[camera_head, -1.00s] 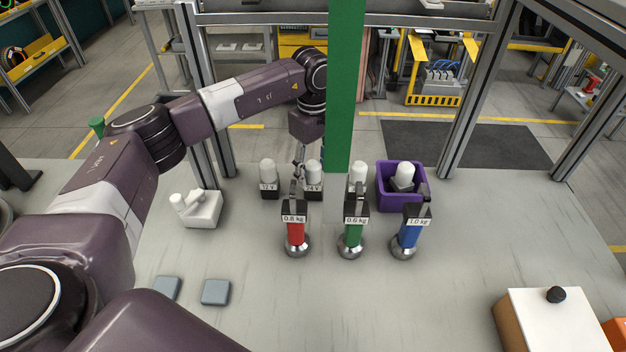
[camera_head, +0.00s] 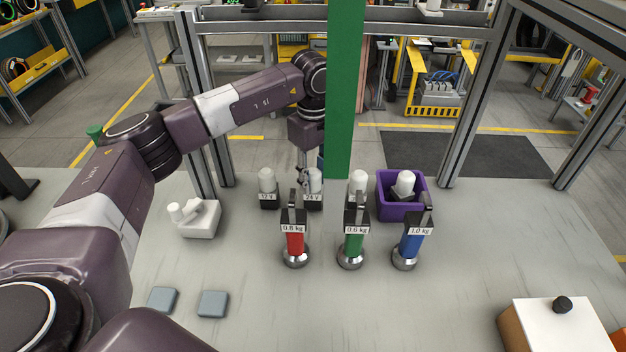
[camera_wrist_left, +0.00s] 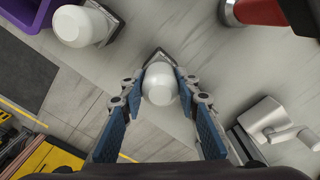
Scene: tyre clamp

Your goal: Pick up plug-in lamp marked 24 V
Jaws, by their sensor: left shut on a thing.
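The plug-in lamp marked 24 V (camera_head: 315,186) has a white dome on a dark base and stands upright in the row at the back of the table. My left gripper (camera_head: 304,180) comes down on it from above and is shut on it. In the left wrist view the white dome (camera_wrist_left: 160,85) sits between the two blue-padded fingers. A similar lamp marked 12 V (camera_head: 267,188) stands to its left. A third lamp (camera_head: 358,182) stands to its right, its label hidden behind the green handle. My right gripper is not in view.
Three weighted handles, red (camera_head: 295,243), green (camera_head: 351,243) and blue (camera_head: 410,245), stand in front of the lamps. A purple bin (camera_head: 402,210) with a white-domed thing is at right. A white fixture (camera_head: 197,220) is at left.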

